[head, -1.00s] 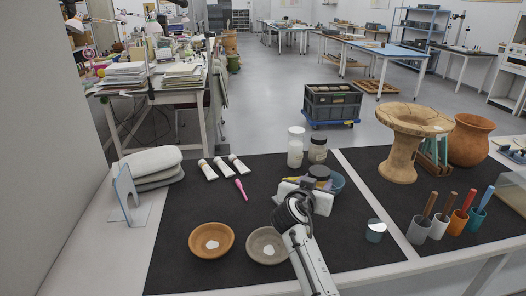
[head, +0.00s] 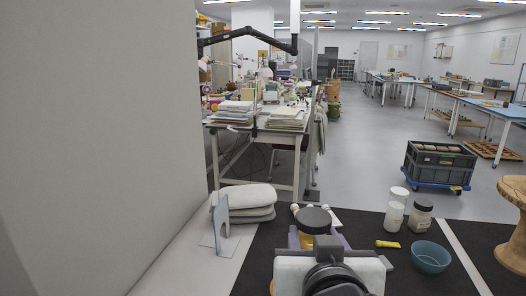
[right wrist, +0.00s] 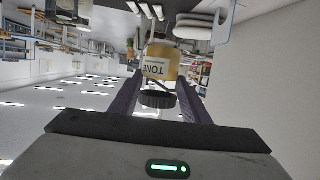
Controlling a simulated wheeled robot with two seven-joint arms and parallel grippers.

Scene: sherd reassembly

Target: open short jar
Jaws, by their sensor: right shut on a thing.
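A short jar with an amber-yellow body (head: 306,241) and a dark round lid (head: 313,219) is held above the mat in the head view. The lid is on the jar. My right gripper (head: 316,240) is shut on the jar, with a purple finger on each side. In the right wrist view the jar's labelled body (right wrist: 160,65) and ribbed dark lid (right wrist: 158,99) appear inverted between the fingers. My right wrist hides the jar's lower part in the head view. My left gripper is not in view.
A white bottle (head: 395,212) and a dark-lidded jar (head: 420,216) stand to the right on the black mat (head: 378,222). A yellow tube (head: 387,244) and blue bowl (head: 431,258) are nearer. Grey stacked pads (head: 246,203) and a blue upright plate (head: 221,217) are left.

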